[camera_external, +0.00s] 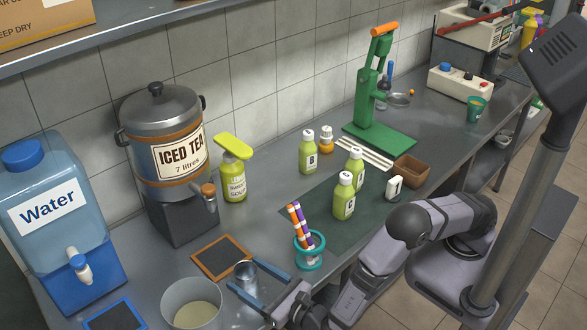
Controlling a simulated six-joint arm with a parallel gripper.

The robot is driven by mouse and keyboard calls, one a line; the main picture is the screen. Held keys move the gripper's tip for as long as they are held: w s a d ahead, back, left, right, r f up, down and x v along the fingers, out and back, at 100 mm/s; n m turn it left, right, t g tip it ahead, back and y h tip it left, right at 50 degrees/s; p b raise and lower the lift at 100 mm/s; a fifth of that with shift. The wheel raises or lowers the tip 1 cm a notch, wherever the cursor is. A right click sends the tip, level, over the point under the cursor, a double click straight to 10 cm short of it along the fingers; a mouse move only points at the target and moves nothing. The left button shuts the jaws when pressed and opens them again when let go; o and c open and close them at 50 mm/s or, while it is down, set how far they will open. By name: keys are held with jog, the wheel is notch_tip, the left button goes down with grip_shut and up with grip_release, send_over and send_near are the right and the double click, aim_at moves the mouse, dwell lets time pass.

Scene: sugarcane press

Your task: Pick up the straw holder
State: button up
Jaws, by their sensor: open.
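The straw holder (312,258) is a small cup with teal rings, standing on the counter near its front edge. Several orange, purple and white straws (300,226) stick up out of it, leaning left. My gripper (243,273) is low over the counter at the front, to the left of the straw holder and apart from it. Its two blue fingers are spread wide and point left. Nothing appears to be held.
A pale bowl (192,306) and a dark wood-framed board (221,257) lie near my gripper. Green bottles (344,198) stand on a dark mat right of the holder. An iced tea dispenser (163,160), soap bottle (234,177) and green press (371,100) stand behind.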

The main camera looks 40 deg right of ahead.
aim_at(238, 269)
jog(key=shift+w+a+f+p, duration=0.15)
jog(key=shift+w+p, duration=0.15)
jog(key=shift+w, duration=0.65)
jog(key=shift+w+a+r+p, duration=0.15)
jog(key=shift+w+p, duration=0.15)
jog(key=shift+w, duration=0.6)
jog(key=shift+w+a+f+p, duration=0.15)
jog(key=shift+w+p, duration=0.15)
jog(key=shift+w, duration=0.65)
jog(key=c, duration=1.4)
jog(key=shift+r, duration=0.35)
